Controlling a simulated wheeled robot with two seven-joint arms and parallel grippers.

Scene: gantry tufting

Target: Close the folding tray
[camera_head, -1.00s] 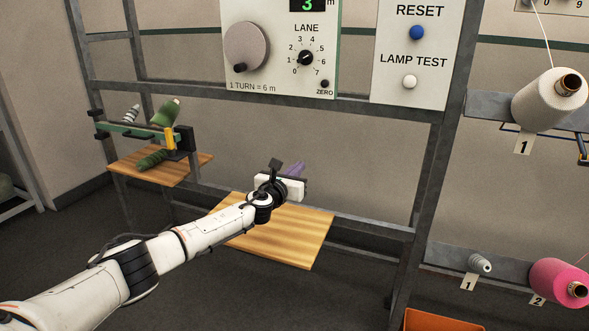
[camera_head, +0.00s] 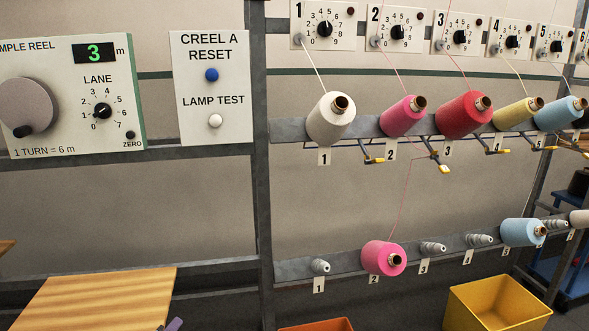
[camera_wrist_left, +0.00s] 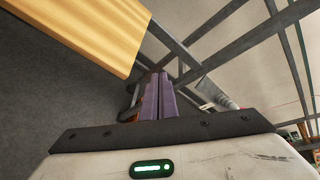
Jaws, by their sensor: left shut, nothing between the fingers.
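The folding tray is a light wooden board (camera_head: 95,298) on the grey frame, standing out roughly flat at the lower left of the head view. It also shows at the upper left of the left wrist view (camera_wrist_left: 88,28). My left gripper has purple fingers (camera_wrist_left: 158,98), which lie together, shut and empty. In the head view only a purple fingertip of the left gripper (camera_head: 174,325) shows at the bottom edge, by the tray's right corner. In the wrist view the fingers are apart from the board. My right gripper is in neither view.
The grey frame post (camera_head: 262,170) stands right of the tray. A panel with a lane dial (camera_head: 70,95) hangs above. Yarn cones, such as the red one (camera_head: 462,115), sit on rails to the right. An orange bin (camera_head: 318,325) and a yellow bin (camera_head: 497,303) stand below.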

